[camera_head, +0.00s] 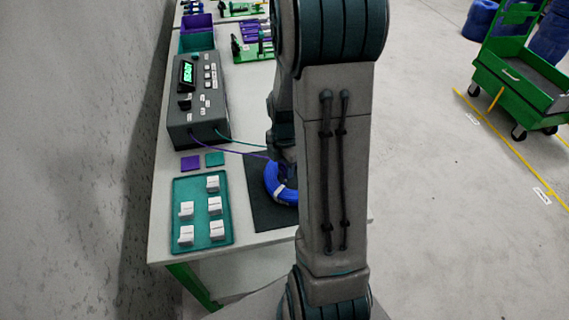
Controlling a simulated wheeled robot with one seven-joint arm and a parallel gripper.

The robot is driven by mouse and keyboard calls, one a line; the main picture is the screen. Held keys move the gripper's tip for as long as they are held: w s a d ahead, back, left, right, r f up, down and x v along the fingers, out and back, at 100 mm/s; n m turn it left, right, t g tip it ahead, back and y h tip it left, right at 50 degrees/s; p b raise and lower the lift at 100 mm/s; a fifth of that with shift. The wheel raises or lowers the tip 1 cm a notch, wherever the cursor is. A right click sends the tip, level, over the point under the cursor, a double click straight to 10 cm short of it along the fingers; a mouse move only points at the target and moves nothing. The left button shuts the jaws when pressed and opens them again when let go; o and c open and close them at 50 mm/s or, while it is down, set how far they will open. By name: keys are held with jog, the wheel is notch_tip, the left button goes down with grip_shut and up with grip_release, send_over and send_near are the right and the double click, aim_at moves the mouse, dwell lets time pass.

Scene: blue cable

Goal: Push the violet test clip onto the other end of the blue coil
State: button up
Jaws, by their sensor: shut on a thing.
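The blue coil (274,186) lies on a dark mat (263,214) near the table's right edge, with a pale band on its near side. My arm covers its right part. My gripper (287,162) points down over the far side of the coil and is partly hidden behind my arm. A violet lead (235,153) runs from the tester to my gripper, where the violet clip seems to be held; the clip itself is not clearly visible. A teal lead (243,143) also runs towards the coil, and its end is hidden. Whether the violet clip touches a cable end cannot be seen.
The grey tester (205,120) shows green "READY". Violet (190,163) and teal (215,159) squares lie in front of it. A teal tray (187,191) holds several white blocks. Bins and racks stand farther back. A green cart (515,85) is on the floor at right.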

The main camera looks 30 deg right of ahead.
jog(key=shift+f+b, duration=0.3)
jog(key=shift+f, duration=0.35)
jog(key=shift+f+b, duration=0.9)
jog(key=shift+f, duration=0.25)
dwell(2.7)
jog(key=o, duration=1.2)
jog(key=shift+c, duration=0.2)
jog(key=shift+r+p, duration=2.95)
jog(key=shift+r, duration=0.6)
